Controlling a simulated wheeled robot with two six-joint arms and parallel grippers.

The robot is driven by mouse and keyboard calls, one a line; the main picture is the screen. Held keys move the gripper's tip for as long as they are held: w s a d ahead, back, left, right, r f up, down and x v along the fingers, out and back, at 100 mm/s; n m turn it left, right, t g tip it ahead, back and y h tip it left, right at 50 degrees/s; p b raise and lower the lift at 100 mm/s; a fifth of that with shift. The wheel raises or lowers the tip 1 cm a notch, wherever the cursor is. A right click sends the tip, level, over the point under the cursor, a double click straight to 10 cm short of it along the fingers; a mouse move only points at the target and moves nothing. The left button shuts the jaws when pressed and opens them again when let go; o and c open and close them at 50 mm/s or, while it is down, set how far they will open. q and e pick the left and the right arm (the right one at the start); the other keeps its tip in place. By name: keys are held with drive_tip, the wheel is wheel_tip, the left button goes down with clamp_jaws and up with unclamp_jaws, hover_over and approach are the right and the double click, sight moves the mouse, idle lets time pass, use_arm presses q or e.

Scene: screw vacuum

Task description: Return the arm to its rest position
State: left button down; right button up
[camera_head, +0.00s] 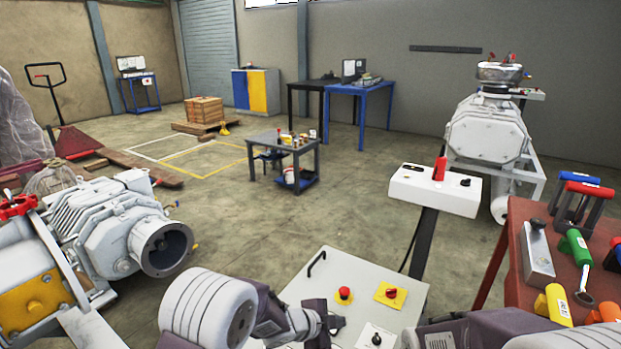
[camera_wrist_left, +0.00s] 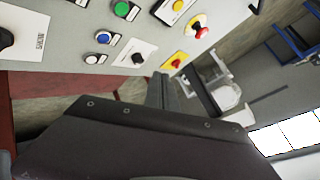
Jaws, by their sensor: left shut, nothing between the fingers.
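My left arm (camera_head: 215,308) comes in at the bottom of the head view, its white and dark grey links folded low. My left gripper (camera_head: 334,322) lies over the lower left part of the white control panel (camera_head: 330,275). In the left wrist view the left gripper (camera_wrist_left: 160,92) shows as dark narrow fingers, shut, with nothing between them. Whether it touches the panel cannot be told. Part of my right arm (camera_head: 470,332) shows at the bottom right edge. My right gripper is out of the picture.
A white control box (camera_head: 435,190) stands on a post behind. A red table (camera_head: 510,240) with tools is at right. Grey pump machinery (camera_head: 110,235) is at left. Open floor (camera_head: 270,235) lies between.

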use_arm(q)
drive_tip(key=w+a+r+n+t+y, duration=0.1)
drive_tip(key=w+a+r+n+t, duration=0.15)
drive_tip(key=a+r, duration=0.4)
drive_tip(key=s+a+r+n+y, duration=0.25)
drive_tip(key=a+n+y, duration=0.35)
drive_tip(key=a, duration=0.9)
drive_tip(key=s+a+f+n+g, duration=0.2)
drive_tip(key=s+n+g, duration=0.15)
drive_tip(key=s, duration=0.35)
drive_tip(key=s+a+f+n+g, duration=0.2)
drive_tip(key=s+f+n, duration=0.15)
drive_tip(key=s, duration=0.45)
drive_tip(key=s+a+f+n+g, duration=0.1)
drive_tip(key=s+f+n+g, duration=0.1)
drive_tip(key=s+n, duration=0.4)
wheel_tip(320, 180, up, 31)
drive_tip(key=m+p, duration=0.1)
drive_tip(key=p, duration=2.9)
drive_tip(key=shift+s+a+p, duration=0.15)
drive_tip(key=shift+s+p, duration=0.25)
drive_tip(key=shift+m, duration=0.25)
